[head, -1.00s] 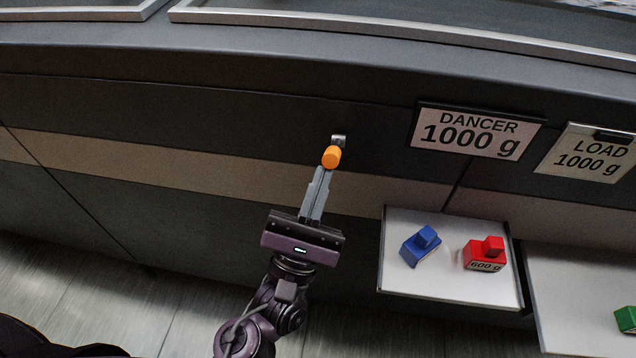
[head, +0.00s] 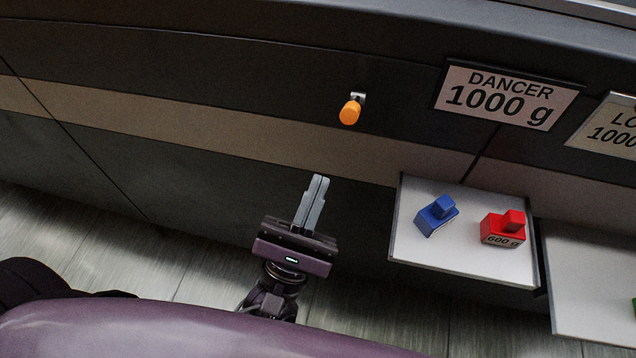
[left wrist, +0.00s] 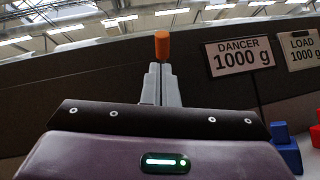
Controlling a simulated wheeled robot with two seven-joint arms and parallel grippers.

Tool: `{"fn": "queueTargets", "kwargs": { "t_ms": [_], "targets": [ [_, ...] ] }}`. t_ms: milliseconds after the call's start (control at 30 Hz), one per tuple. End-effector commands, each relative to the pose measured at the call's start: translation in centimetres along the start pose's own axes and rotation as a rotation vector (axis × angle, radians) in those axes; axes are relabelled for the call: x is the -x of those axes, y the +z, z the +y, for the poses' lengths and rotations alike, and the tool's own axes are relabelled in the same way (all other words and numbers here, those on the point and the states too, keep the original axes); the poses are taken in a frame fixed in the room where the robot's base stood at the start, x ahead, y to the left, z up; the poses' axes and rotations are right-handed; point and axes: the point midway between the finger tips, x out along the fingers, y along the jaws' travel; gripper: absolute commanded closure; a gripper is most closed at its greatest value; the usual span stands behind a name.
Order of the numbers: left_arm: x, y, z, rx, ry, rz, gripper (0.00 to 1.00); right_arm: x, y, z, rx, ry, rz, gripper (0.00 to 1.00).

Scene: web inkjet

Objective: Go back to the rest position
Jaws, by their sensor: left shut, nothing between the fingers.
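My left gripper (head: 319,180) is in the lower middle of the head view, its two grey fingers together and empty. It is below an orange knob (head: 349,112) on a small metal mount on the dark machine front, clear of it. In the left wrist view the fingers of my left gripper (left wrist: 161,68) point up, with the orange knob (left wrist: 162,45) just above their tips in the picture. My right gripper is not in view.
A white shelf (head: 405,240) to the right holds a blue weight (head: 436,215) and a red weight (head: 503,229) marked 600 g. Another white shelf (head: 590,290) is further right. A "DANCER 1000 g" sign (head: 507,95) hangs above. The floor (head: 150,260) at lower left is clear.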

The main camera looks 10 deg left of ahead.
Motion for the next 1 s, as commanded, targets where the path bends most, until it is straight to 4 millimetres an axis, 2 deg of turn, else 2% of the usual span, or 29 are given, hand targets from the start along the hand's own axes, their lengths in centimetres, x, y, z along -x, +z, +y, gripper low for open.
{"fn": "queueTargets", "kwargs": {
  "t_ms": [400, 467, 567, 667, 700, 767, 800, 867, 967, 1000],
  "targets": [
    [0.2, -0.4, -0.2, -0.009, -0.007, 0.01, 1.0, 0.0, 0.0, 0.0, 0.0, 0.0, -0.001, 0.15],
    [0.6, -1.3, -0.8, -0.039, -0.025, 0.033, 1.0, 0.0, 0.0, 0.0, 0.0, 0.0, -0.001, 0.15],
    [2.3, -4.5, -2.6, -0.155, -0.094, 0.112, 1.0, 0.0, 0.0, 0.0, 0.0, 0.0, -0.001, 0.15],
    [5.7, -9.7, -5.5, -0.348, -0.228, 0.227, 1.0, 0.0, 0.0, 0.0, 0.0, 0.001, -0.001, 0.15],
    [7.4, -12.0, -6.7, -0.437, -0.297, 0.273, 1.0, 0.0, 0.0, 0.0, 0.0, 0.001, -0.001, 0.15],
    [10.2, -15.3, -8.2, -0.57, -0.411, 0.332, 1.0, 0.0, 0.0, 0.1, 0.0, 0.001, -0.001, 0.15],
    [12.3, -17.4, -9.2, -0.659, -0.492, 0.366, 1.0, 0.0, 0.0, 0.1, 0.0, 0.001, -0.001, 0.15],
    [15.6, -20.4, -10.4, -0.786, -0.624, 0.405, 1.0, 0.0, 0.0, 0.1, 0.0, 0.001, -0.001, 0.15],
    [21.6, -25.0, -11.7, -0.99, -0.864, 0.441, 1.0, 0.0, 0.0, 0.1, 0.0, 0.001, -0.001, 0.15],
    [24.2, -26.7, -12.0, -1.066, -0.967, 0.445, 1.0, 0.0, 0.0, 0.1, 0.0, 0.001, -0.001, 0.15]
  ]
}}
